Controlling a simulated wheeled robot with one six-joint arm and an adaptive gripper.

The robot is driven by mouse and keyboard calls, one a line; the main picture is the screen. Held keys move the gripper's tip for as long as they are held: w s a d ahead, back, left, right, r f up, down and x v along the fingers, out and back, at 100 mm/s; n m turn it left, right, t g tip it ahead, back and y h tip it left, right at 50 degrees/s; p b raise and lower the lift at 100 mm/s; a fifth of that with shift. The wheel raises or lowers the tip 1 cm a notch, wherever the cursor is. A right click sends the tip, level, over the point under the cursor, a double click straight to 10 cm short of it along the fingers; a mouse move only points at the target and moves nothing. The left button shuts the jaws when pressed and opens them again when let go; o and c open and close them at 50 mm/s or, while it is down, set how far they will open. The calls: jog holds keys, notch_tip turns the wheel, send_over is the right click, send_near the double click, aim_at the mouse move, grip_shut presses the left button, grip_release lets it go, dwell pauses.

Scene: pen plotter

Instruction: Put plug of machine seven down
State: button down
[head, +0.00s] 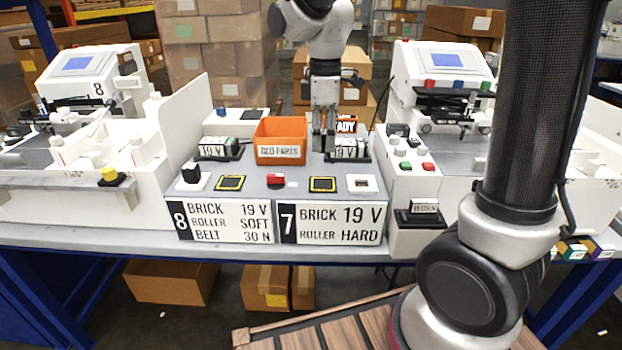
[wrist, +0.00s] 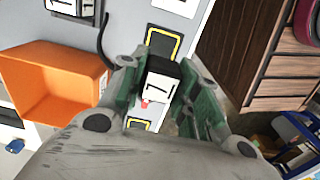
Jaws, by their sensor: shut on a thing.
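My gripper (head: 325,145) is above the back of the grey panel, just right of the orange bin. In the wrist view my gripper (wrist: 163,88) is shut on a black and white plug (wrist: 160,82) marked 7, held between its green-padded fingers. The plug is hard to make out in the head view. The panel in front has two yellow-framed black pads: one above the machine 8 label (head: 230,183) and one above the machine 7 label (head: 322,184). A white socket (head: 362,183) is at the panel's right end, with nothing in it.
The orange bin (head: 280,152) stands close left of my gripper. A red switch (head: 275,180) sits between the pads. Another black and white plug (head: 191,174) stands at the panel's left end. Voltage-labelled units (head: 348,150) flank the bin. Machine 8 (head: 85,75) is at left.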

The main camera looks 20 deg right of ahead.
aim_at(324, 132)
notch_tip(324, 132, down, 9)
jog(key=shift+r, duration=0.15)
dwell(0.4)
jog(key=c, duration=1.1)
grip_release()
jog(key=shift+o, duration=0.2)
notch_tip(324, 132, up, 12)
jog(key=s+d+r+m+t, duration=0.1)
jog(key=s+d+m+t, duration=0.1)
jog(key=s+d+m, duration=0.5)
jog(key=s+d+r+m+t, duration=0.1)
jog(key=s+d+m+t, duration=0.1)
jog(key=s+d+m, duration=0.5)
jog(key=s+d, duration=0.1)
jog(key=s, duration=0.4)
jog(key=shift+r, duration=0.25)
